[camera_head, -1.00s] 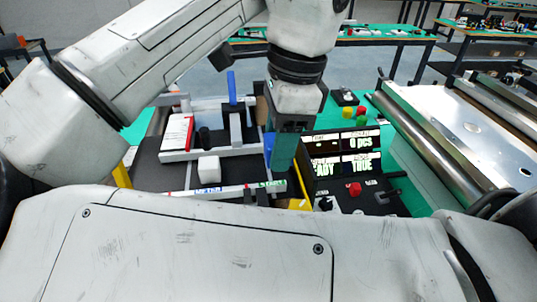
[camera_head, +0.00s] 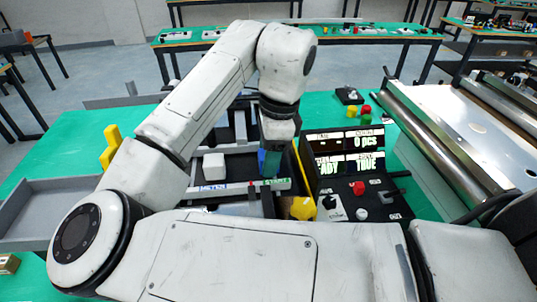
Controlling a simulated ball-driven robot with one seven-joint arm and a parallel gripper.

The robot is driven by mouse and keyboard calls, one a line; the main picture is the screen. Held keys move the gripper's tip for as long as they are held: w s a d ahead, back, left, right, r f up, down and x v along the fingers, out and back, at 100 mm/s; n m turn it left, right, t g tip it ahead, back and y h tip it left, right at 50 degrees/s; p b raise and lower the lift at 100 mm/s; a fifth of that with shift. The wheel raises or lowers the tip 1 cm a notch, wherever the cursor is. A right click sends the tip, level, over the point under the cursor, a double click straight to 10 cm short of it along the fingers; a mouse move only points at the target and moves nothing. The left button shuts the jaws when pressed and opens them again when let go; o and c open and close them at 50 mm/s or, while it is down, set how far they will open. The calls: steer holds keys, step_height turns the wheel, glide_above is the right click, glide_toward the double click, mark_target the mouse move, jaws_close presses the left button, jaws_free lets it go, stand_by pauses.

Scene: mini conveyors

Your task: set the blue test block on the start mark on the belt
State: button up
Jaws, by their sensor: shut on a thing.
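My gripper (camera_head: 271,163) points down over the right part of the dark conveyor belt (camera_head: 238,168). It is shut on the blue test block (camera_head: 262,161), of which only a narrow blue face shows beside a teal part at the fingertips. The fingers hide most of the block. The green START label (camera_head: 275,183) shows on the pale front rail, just below and in front of the gripper. The start mark on the belt cannot be made out. I cannot tell whether the block touches the belt.
A white block (camera_head: 213,167) stands left of my gripper. A yellow part (camera_head: 303,207) and a control panel (camera_head: 362,200) with a display (camera_head: 344,152) are at right. A grey tray (camera_head: 38,192) lies at far left.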

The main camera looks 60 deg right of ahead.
steer(key=shift+f, duration=0.15)
steer(key=o, duration=1.1)
steer(key=shift+c, duration=0.2)
step_height(320, 180, up, 12)
steer(key=s+d, duration=0.1)
steer(key=shift+s, duration=0.2)
steer(key=shift+d, duration=0.1)
